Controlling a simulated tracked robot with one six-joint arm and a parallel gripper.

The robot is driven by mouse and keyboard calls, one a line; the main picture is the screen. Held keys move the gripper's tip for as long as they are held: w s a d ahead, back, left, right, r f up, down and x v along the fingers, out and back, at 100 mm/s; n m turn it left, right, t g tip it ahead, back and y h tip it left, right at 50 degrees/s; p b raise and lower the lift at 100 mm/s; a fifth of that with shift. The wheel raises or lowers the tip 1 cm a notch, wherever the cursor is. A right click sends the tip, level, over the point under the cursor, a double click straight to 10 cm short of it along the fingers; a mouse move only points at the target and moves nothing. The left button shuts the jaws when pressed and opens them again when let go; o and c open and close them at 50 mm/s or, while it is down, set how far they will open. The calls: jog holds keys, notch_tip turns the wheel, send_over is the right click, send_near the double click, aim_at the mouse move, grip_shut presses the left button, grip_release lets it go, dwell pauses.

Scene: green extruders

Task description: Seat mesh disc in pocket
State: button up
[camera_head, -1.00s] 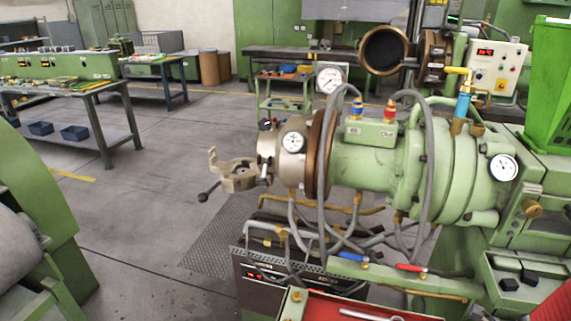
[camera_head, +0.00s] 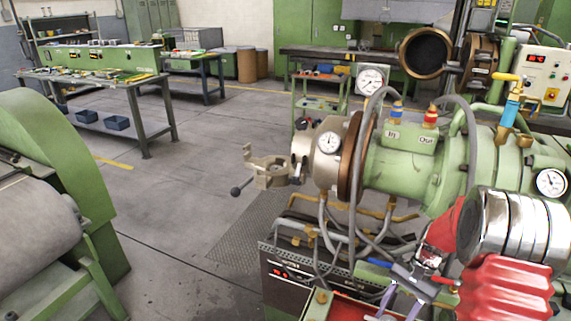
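A beige swing-out ring clamp (camera_head: 264,173) with a black ball-ended lever stands at the left end of the green extruder barrel (camera_head: 405,165). It may hold the pocket, but I cannot make out a pocket. I cannot make out a mesh disc in this view. My gripper (camera_head: 398,294), at the end of my red and chrome arm, is at the lower right, below the barrel and over the red tray (camera_head: 338,306). It is well to the right of the ring clamp and below it. Its fingertips are small and partly cut by the lower edge, so their opening and any held thing are unclear.
Hoses and brass pipes (camera_head: 375,215) hang under the barrel. A dark control box (camera_head: 290,283) stands below them. A second extruder opening (camera_head: 425,53) is at the back right. A green roller machine (camera_head: 50,200) stands at left. The floor between is clear.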

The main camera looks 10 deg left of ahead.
jog(key=w+a+f+n+g+h, duration=0.1)
jog(key=w+a+n+h, duration=0.3)
jog(key=a+n, duration=0.3)
jog(key=shift+w+a+n+g, duration=0.2)
jog(key=shift+n+g, duration=0.1)
jog(key=shift+n, duration=0.5)
